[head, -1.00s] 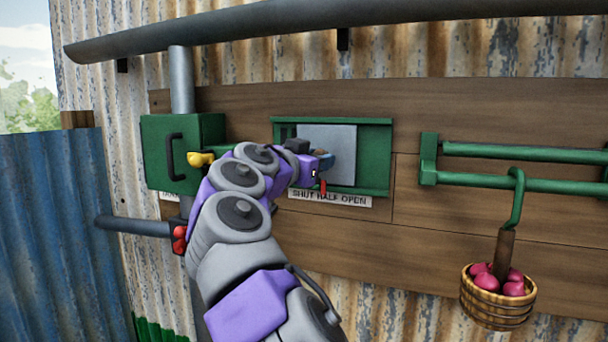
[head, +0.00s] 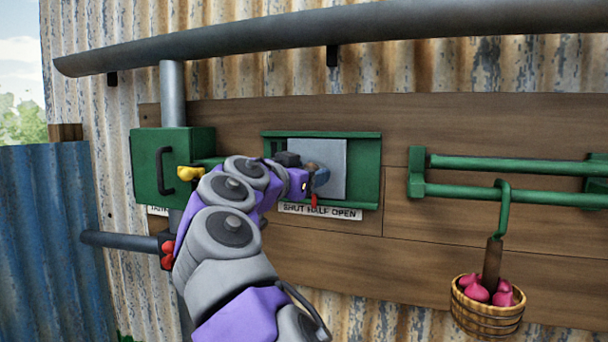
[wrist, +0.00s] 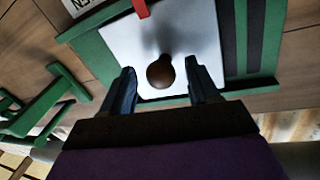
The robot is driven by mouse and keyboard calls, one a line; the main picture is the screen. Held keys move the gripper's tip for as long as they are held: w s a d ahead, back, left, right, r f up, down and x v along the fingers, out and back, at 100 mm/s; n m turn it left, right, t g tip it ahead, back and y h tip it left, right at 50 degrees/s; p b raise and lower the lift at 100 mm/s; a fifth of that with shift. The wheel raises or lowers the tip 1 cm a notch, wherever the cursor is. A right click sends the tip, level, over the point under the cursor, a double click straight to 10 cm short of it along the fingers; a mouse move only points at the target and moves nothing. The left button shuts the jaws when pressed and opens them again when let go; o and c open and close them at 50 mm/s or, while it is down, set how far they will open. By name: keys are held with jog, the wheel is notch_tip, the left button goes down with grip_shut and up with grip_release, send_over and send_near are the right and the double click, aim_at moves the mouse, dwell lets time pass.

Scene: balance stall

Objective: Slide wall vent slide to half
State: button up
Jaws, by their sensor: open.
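The wall vent has a green frame (head: 370,170) on the plank wall, with a pale grey slide plate (head: 335,158) in its middle. Dark slats show at the plate's left, plain green at its right. A red pointer (head: 314,201) hangs below the plate, over the word HALF on the label (head: 320,212). In the wrist view the plate (wrist: 205,40) carries a round brown knob (wrist: 160,72). My gripper (wrist: 160,80) is open, one finger on each side of the knob, with gaps visible. In the head view my gripper (head: 318,180) covers the plate's lower left.
Left of the vent is a green box (head: 145,165) with a yellow knob (head: 188,173). Right are green rails (head: 520,163) with a hook holding a basket (head: 487,312) of pink items. A grey pipe (head: 270,40) runs above. Blue corrugated sheet (head: 45,240) stands left.

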jog(key=b+v, duration=0.3)
jog(key=v, duration=1.4)
jog(key=shift+a, duration=0.3)
jog(key=shift+w+f, duration=0.15)
jog(key=shift+f, duration=0.05)
